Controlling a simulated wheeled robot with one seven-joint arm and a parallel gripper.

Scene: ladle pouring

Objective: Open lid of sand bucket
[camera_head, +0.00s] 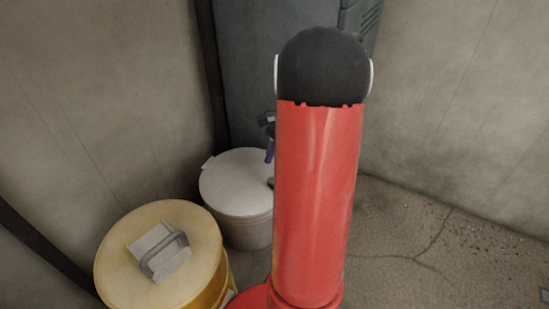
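A yellow bucket (218,282) stands at the lower left. Its round yellow lid (120,274) is on and carries a pale plate with a grey handle (165,253). Behind it, to the right, is a white bucket (248,232) with a flat pale top (232,180) and a small tab at its left rim. The frame does not show which one holds sand. Part of my gripper (269,150), dark with a bluish piece, shows at the left edge of my red arm, in front of or over the white bucket's back edge. The rest of it is hidden behind the arm.
A grey-blue metal cabinet (240,80) stands behind the white bucket. Concrete walls (110,90) close in on the left and right. The cracked floor (420,250) on the right is clear. My upright red arm blocks the middle of the view.

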